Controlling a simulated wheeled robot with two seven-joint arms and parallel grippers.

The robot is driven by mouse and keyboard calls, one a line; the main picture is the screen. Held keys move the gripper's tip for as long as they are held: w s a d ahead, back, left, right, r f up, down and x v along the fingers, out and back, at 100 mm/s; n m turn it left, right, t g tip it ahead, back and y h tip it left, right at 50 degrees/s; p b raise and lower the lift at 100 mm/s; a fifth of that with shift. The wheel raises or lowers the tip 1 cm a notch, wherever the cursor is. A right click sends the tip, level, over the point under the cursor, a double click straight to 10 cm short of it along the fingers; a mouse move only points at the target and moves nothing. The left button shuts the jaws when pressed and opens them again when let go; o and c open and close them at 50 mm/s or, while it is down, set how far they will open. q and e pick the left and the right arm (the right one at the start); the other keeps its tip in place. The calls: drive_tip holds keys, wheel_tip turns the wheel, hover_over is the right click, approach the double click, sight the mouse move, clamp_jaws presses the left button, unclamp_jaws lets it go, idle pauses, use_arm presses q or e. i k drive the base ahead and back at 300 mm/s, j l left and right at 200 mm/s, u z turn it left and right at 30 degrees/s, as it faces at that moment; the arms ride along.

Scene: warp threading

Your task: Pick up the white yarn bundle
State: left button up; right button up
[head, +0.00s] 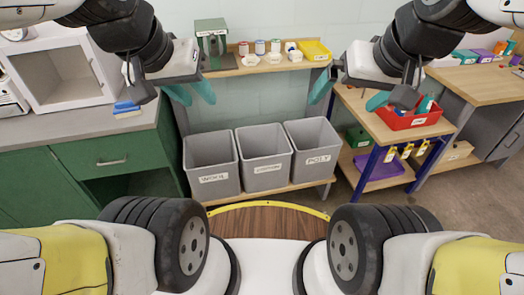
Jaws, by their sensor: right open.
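Several small cream-white items stand in a row on the wooden back shelf, including a left one (251,60), a middle one (273,58) and a right one (295,56). They are too small to tell which, if any, is the white yarn bundle. My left gripper (194,95) hangs at the left, in front of the shelf's left end. Its teal fingers look apart, with nothing between them. My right gripper (348,97) is open and empty, in front of the shelf's right end. Both grippers are apart from the white items.
Three grey bins, WOOL (212,165), a middle one (264,160) and POLY (313,147), stand below. A yellow tray (314,50) and small spools (260,46) are on the shelf. A red bin (408,118) is at right, a green cabinet (90,165) at left.

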sight(250, 60)
drive_tip(key=i+z, duration=0.35)
drive_tip(key=i, duration=1.25)
